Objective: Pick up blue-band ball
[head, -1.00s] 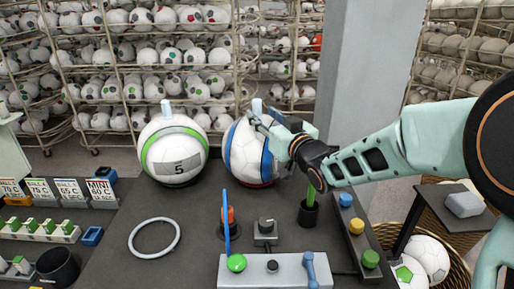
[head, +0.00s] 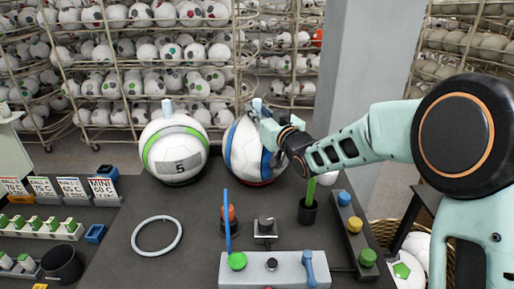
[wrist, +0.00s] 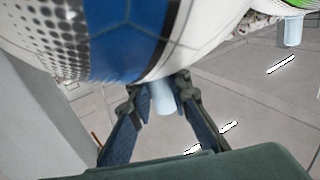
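The blue-band ball (head: 243,147) is white with blue bands and a pale blue peg (head: 257,104) on top. It is at the back of the dark table, right of the green-band ball (head: 175,150) marked 5. My gripper (head: 266,122) is at its upper right and covers part of it. In the wrist view, the blue-band ball (wrist: 125,40) fills the upper left. The fingers of my gripper (wrist: 164,92) close in on both sides of its pale blue peg (wrist: 162,98). I cannot tell whether the ball is clear of the table.
A white ring (head: 157,234) lies at the front left. A grey pillar (head: 370,80) rises behind my arm.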

